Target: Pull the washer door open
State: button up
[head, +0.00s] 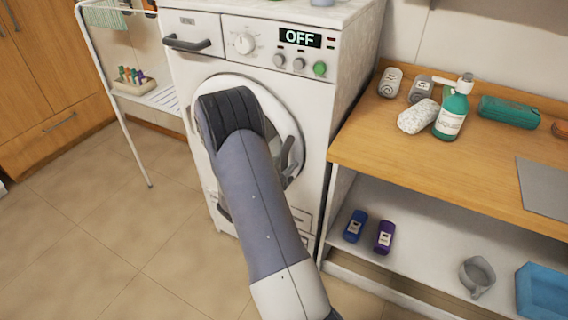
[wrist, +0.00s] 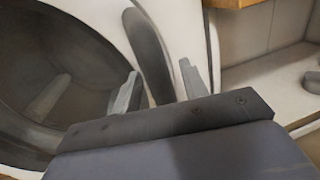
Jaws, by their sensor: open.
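The white washer (head: 340,75) stands at the centre of the head view, its display reading OFF. Its round door (head: 285,105) appears closed, and my arm covers much of it. In the wrist view the dark door glass (wrist: 60,75) fills the left, inside a white rim. The dark upright door handle (wrist: 148,50) is on the right side of the door. My gripper (wrist: 158,88) is open, with one grey finger on each side of the handle in the picture. I cannot tell whether either finger touches it. The head view mostly hides my gripper behind my arm.
A wooden-topped cart (head: 430,165) stands close on the right, holding a green pump bottle (head: 452,112) and other items. A white rack (head: 155,97) stands on the left. The tiled floor (head: 90,220) at front left is clear.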

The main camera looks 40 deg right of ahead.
jog(key=shift+c, duration=0.4)
grip_shut()
